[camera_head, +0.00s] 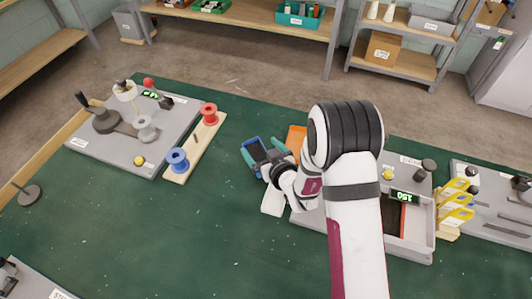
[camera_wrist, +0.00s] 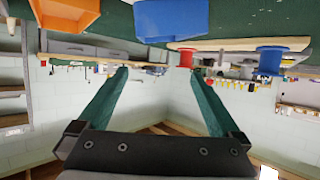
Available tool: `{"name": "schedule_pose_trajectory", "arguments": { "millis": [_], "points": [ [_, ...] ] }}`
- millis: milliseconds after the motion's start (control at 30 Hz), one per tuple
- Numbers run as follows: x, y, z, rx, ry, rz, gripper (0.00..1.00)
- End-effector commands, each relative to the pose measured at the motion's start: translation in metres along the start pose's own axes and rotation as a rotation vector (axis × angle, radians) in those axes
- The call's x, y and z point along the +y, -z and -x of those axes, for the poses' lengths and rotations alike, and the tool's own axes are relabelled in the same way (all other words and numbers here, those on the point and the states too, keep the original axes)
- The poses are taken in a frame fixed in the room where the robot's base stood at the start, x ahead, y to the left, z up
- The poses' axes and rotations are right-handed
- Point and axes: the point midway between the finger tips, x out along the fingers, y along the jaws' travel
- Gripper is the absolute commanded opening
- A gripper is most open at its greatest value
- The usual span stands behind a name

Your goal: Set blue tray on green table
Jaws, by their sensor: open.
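A small blue tray (camera_head: 250,143) shows by my gripper's fingers in the head view, partly hidden by the gripper. In the wrist view the blue tray (camera_wrist: 172,20) is at the top edge, cut off by the frame, beyond the fingertips. The green table (camera_head: 200,235) fills the middle of the head view; a strip of the green table (camera_wrist: 118,17) shows in the wrist view. My gripper (camera_head: 263,150) has teal fingers spread apart; in the wrist view my gripper (camera_wrist: 163,75) has nothing between its fingers. I cannot tell whether the tray touches the table.
An orange tray (camera_head: 296,136) lies right of my gripper, partly behind my arm. A wooden strip (camera_head: 195,148) with a red spool (camera_head: 209,113) and a blue spool (camera_head: 177,160) lies to the left. A grey station (camera_head: 135,130) stands further left. The front middle of the table is clear.

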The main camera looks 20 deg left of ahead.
Motion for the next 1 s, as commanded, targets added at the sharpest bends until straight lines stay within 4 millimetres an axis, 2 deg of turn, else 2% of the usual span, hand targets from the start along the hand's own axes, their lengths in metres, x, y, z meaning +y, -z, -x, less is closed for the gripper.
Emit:
{"name": "schedule_pose_trajectory", "arguments": {
  "millis": [100,200,400,467,533,567,600,633,667,700,733,800,867,900,1000],
  "points": [
    [0.001,0.000,0.026,-0.001,-0.002,-0.001,1.00],
    [0.000,0.000,0.038,0.000,-0.001,-0.001,1.00],
    [0.003,0.002,0.045,-0.006,-0.010,-0.005,1.00],
    [0.018,0.006,0.051,-0.042,-0.054,-0.029,1.00],
    [0.051,0.015,0.073,-0.136,-0.161,-0.095,1.00],
    [0.067,0.018,0.089,-0.193,-0.220,-0.138,1.00],
    [0.086,0.019,0.117,-0.278,-0.300,-0.208,1.00],
    [0.097,0.018,0.142,-0.345,-0.358,-0.269,1.00],
    [0.103,0.016,0.168,-0.412,-0.411,-0.333,1.00],
    [0.106,0.012,0.205,-0.500,-0.473,-0.426,1.00],
    [0.103,0.009,0.233,-0.564,-0.512,-0.498,1.00],
    [0.083,0.001,0.296,-0.700,-0.580,-0.677,1.00],
    [0.056,-0.005,0.342,-0.798,-0.609,-0.826,1.00],
    [0.035,-0.008,0.366,-0.853,-0.616,-0.916,1.00],
    [-0.008,-0.010,0.405,-0.944,-0.610,-1.093,1.00]
  ]
}}
